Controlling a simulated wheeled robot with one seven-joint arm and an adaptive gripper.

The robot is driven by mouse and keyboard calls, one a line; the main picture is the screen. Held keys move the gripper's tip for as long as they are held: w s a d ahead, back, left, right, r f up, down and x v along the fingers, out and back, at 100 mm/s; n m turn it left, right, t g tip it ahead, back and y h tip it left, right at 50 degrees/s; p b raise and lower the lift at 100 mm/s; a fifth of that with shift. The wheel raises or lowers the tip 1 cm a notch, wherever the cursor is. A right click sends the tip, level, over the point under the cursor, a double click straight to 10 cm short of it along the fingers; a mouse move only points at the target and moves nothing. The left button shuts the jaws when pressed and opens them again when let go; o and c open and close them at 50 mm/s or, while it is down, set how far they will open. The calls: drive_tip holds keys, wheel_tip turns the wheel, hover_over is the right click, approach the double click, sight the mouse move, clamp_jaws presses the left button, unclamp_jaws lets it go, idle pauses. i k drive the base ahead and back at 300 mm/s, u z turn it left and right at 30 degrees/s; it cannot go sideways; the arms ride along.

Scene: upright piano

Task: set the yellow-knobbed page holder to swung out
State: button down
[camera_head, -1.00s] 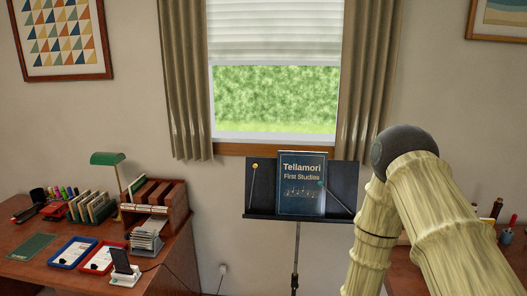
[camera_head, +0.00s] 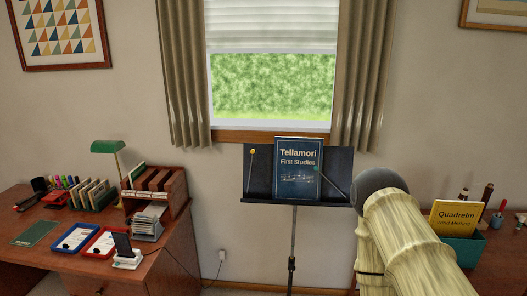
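The yellow-knobbed page holder (camera_head: 251,172) is a thin rod on the left part of the dark music stand (camera_head: 258,185). It stands nearly upright with its yellow knob at the top, left of the blue book "Tellamori First Studies" (camera_head: 298,172), and does not cross the book. My gripper is out of view.
A desk (camera_head: 170,255) with trays, books and a green lamp (camera_head: 109,147) is on the left. On the right, a yellow book (camera_head: 455,217) stands in a teal holder (camera_head: 463,249) on another surface. Floor shows between the desk and the stand.

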sight(253, 152)
drive_tip(key=z, duration=0.15)
drive_tip(key=k, duration=0.3)
drive_tip(key=u, duration=0.55)
drive_tip(key=i, duration=1.3)
drive_tip(key=z, duration=0.6)
